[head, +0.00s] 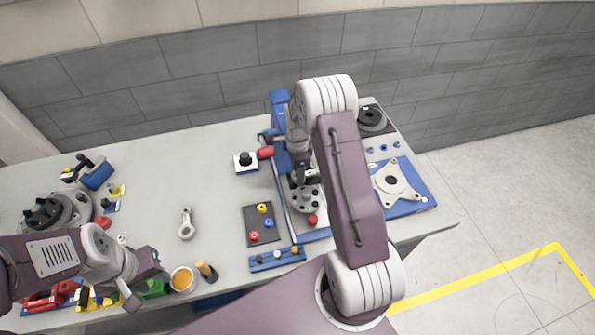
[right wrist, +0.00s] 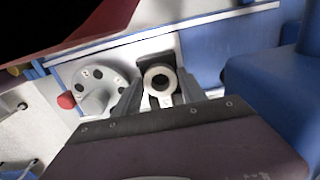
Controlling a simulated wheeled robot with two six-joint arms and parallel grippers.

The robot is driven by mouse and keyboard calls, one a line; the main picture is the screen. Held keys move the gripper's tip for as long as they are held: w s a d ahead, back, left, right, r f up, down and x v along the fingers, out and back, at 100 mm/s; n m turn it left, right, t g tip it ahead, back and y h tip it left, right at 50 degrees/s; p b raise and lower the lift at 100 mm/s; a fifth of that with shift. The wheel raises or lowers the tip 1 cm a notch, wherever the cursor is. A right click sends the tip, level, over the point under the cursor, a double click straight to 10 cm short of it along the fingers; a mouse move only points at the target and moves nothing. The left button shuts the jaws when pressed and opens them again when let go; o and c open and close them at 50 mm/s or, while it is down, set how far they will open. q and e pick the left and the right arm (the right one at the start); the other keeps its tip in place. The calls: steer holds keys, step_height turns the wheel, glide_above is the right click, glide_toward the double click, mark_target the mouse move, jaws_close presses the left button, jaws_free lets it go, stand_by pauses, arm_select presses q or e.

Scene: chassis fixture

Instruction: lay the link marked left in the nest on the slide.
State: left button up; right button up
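A grey link (head: 186,224) with a ring at each end lies flat on the table, left of the dark pad; no mark on it is readable here. In the right wrist view a pale link ring (right wrist: 160,80) sits between the fingertips of my right gripper (right wrist: 160,88). The fingers close against its two sides; a small mark below the hole is too small to read. In the head view my right arm largely hides this spot. My left gripper (head: 148,282) is open and empty over the front left.
A grey disc with numbered holes (right wrist: 98,88) and a red knob (right wrist: 66,100) stand beside the right gripper. A dark pad (head: 262,237) holds coloured knobs. A cup (head: 183,279) stands beside the left gripper. A blue plate with a flange (head: 412,200) lies at right.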

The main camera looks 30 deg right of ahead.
steer(key=shift+r, duration=0.15)
stand_by(0.3)
steer(key=shift+s+r+p, duration=0.1)
steer(key=shift+r+p, duration=1.25)
steer(key=shift+r, duration=0.15)
steer(key=shift+f, duration=0.1)
steer(key=shift+o, duration=0.3)
steer(key=o, duration=0.5)
step_height(320, 180, up, 4)
steer(key=p, duration=0.3)
steer(key=shift+r+p, duration=0.25)
steer(key=shift+p, duration=0.05)
